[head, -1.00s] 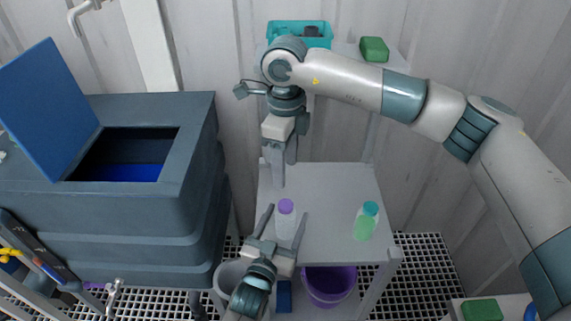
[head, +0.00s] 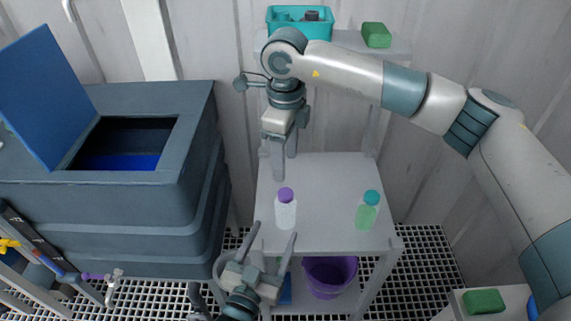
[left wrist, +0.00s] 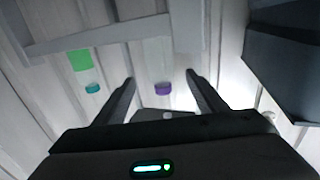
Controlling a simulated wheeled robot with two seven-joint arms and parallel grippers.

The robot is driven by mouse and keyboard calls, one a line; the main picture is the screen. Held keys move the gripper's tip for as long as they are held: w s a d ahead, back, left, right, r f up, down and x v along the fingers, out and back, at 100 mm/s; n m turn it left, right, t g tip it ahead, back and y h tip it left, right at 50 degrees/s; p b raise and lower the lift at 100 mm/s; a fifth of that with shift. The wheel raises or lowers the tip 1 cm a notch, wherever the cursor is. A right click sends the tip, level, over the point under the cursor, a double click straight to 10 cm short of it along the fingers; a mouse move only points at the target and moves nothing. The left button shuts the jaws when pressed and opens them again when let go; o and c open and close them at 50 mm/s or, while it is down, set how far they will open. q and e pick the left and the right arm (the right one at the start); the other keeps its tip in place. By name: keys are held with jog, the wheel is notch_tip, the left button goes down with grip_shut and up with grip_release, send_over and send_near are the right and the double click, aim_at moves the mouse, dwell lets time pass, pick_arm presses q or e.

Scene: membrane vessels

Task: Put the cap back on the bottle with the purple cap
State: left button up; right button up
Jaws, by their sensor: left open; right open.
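The pale, clear bottle (head: 286,215) stands upright on the white shelf top (head: 330,180), with the purple cap (head: 286,194) seated on its mouth. Whether the cap is screwed tight cannot be told. My left gripper (head: 275,232) is open and empty, in front of and below the bottle in the head view, apart from it. In the left wrist view the purple cap (left wrist: 163,89) shows between the two open fingers (left wrist: 162,85), beyond their tips. My right gripper (head: 286,165) is open, pointing down behind the bottle, with nothing between its fingers.
A green bottle with a teal cap (head: 366,212) stands right of the purple-capped one. A teal basket (head: 299,24) and a green block (head: 376,35) are on the upper shelf. A purple bucket (head: 330,277) is below. A dark tank (head: 150,225) with a raised blue lid is left.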

pick_arm(q)
jog(key=b+v, duration=0.1)
jog(key=v, duration=0.6)
jog(key=shift+s+a, duration=0.15)
jog(key=shift+s, duration=0.2)
jog(key=shift+s, duration=0.1)
